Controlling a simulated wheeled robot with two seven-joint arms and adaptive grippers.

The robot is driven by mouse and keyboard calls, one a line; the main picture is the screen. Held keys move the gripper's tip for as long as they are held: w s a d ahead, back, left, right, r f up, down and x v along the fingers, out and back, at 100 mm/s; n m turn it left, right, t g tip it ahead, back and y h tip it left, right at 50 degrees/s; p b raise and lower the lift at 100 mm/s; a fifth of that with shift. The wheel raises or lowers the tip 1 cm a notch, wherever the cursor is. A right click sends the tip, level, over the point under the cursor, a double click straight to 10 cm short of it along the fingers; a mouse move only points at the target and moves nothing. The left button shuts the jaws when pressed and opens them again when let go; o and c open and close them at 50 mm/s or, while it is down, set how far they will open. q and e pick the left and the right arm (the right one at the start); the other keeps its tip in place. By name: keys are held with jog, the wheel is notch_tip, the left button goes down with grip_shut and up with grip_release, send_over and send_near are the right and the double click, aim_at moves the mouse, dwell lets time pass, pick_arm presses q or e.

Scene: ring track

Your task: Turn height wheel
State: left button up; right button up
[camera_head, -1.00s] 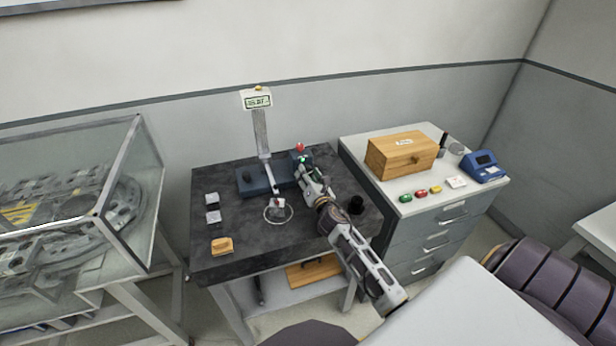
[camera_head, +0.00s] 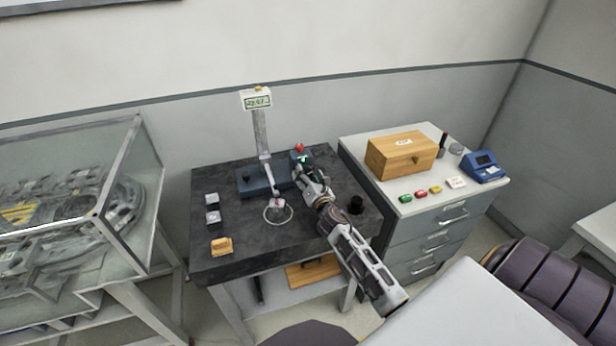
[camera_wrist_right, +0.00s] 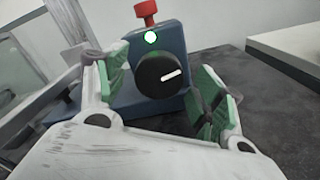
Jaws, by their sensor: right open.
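The height wheel, a black round knob with a white mark (camera_wrist_right: 158,74), sits on the front of a blue housing (camera_wrist_right: 172,38) in the right wrist view. A lit green light and a red button (camera_wrist_right: 147,10) are above it. My right gripper (camera_wrist_right: 162,92) is open, with one green-padded finger on each side of the knob; I cannot tell whether either pad touches it. In the head view my right gripper (camera_head: 307,172) reaches the right end of the blue instrument base (camera_head: 250,184) and hides the knob. A post carries a display (camera_head: 257,99). My left gripper is not in view.
A drawer cabinet (camera_head: 440,225) with a wooden box (camera_head: 401,155) stands to the right. A glass case (camera_head: 90,190) stands left.

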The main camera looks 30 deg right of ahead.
jog(key=shift+v, duration=6)
jog(key=shift+s+a, duration=0.1)
